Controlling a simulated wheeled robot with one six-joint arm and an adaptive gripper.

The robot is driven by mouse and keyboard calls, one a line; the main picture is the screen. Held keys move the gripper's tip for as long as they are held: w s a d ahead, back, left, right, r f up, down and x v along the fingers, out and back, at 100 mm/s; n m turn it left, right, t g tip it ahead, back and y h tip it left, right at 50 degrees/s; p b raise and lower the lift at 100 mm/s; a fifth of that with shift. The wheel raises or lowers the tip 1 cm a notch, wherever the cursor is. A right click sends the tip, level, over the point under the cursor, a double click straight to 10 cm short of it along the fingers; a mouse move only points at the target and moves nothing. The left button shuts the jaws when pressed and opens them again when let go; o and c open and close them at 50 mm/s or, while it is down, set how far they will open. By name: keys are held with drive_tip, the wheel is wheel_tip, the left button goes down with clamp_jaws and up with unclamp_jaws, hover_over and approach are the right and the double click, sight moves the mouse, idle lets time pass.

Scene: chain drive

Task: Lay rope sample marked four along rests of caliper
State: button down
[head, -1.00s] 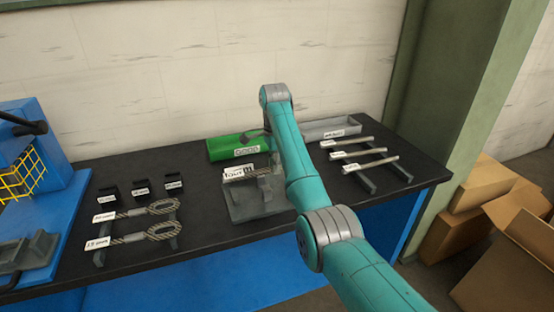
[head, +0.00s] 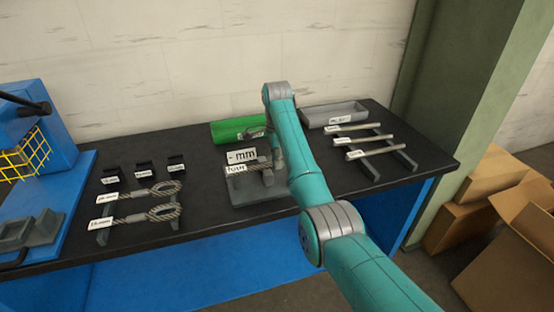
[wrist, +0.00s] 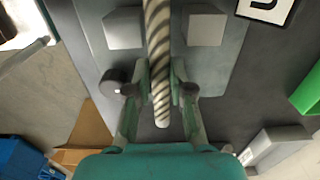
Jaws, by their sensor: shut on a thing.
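The rope sample (head: 256,166) carries a white tag (head: 236,169) reading "four" at its left end. My gripper (wrist: 162,88) is shut on this sample, with one finger on each side of it. The sample also shows in the wrist view as a twisted grey strand (wrist: 158,45), running between two pale blocks over a grey base. The caliper (head: 256,194) is a grey device with a display (head: 241,156) reading "- mm". The sample is over the caliper; whether it touches the rests cannot be told. My arm hides the caliper's right part.
Two looped rope samples (head: 150,191) lie on a stand at left, with small black holders (head: 144,171) behind. A green bin (head: 228,130) and grey tray (head: 334,115) stand at the back. Labelled rods (head: 358,140) lie on a rack at right. A blue press (head: 40,150) stands far left.

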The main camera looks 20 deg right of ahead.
drive_tip(key=shift+f, duration=0.45)
drive_tip(key=c, duration=0.9)
unclamp_jaws()
drive_tip(key=shift+c, duration=0.2)
drive_tip(key=shift+f, duration=0.1)
